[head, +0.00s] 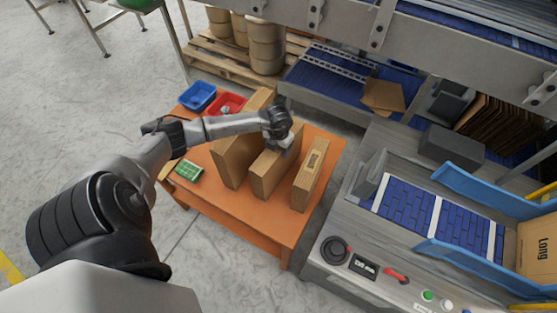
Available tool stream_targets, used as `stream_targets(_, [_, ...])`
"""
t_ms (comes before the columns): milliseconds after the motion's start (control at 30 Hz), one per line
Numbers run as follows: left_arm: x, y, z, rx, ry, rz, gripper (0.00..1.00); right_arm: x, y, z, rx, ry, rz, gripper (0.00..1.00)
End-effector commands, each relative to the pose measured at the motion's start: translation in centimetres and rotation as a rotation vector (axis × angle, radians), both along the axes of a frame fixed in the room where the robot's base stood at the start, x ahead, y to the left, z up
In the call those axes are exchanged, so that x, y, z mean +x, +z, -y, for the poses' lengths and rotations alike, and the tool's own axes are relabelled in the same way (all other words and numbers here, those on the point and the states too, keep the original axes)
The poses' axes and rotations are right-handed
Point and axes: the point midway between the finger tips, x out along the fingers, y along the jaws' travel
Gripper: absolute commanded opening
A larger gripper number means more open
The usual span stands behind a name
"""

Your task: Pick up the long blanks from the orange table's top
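Three brown cardboard bundles stand on edge on the orange table (255,212). The left bundle (231,160) is the tallest, the middle bundle (266,176) is lower, and the right bundle (310,178) has a label on its top edge. I cannot read which of them is the long kind. My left gripper (287,150) points down at the top of the middle bundle, close to or touching it. Its fingers are too small and partly hidden to show whether they are open or shut. My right gripper is not in view.
A blue bin (198,96), a red bin (228,104) and a green item (188,171) lie at the table's left. The case packer with its blue conveyor (411,210) stands close on the right, holding a carton marked "Long" (538,243). A pallet (215,62) stands behind.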

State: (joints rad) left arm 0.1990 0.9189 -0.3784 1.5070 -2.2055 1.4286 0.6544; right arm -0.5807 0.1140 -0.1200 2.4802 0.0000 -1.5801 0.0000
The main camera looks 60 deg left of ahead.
Motion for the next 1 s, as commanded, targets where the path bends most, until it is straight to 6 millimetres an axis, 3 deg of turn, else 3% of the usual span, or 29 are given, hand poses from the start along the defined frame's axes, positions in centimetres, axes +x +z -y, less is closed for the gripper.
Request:
stream_targets(67, [0.0, 0.01, -0.01, 0.0, 0.0, 0.0, 0.59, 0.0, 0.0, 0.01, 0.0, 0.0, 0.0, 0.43])
stream_targets(667, [0.01, 0.04, 0.0, 0.0, 0.0, 0.0, 0.01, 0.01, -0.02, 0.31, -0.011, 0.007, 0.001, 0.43])
stream_targets(1000, [0.11, 0.64, -0.08, 0.002, 0.0, 0.004, 0.0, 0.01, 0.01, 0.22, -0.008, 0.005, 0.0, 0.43])
